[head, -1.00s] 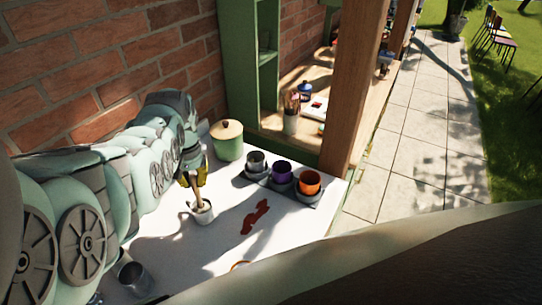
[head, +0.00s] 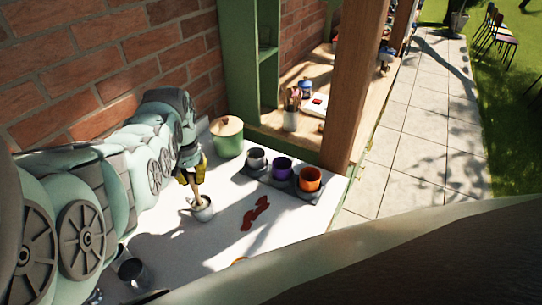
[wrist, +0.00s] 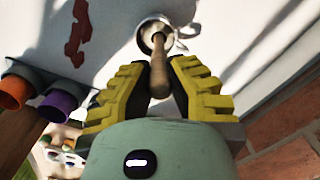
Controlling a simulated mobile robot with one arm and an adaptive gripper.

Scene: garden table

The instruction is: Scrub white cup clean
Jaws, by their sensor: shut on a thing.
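The white cup (head: 205,214) stands upright on the white table (head: 185,252), and its handle shows in the wrist view. My gripper (head: 192,176) is above the cup, its yellow fingers shut on the wooden handle of a brush (wrist: 159,68). The brush's lower end reaches inside the cup (wrist: 147,40). The brush head is hidden by the cup wall and the handle. The fingers are above the rim and apart from the cup.
A green lidded pot (head: 228,142) is behind. A red stain (head: 254,213) lies right of the cup. A metal cup (head: 131,272) is at the front left.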

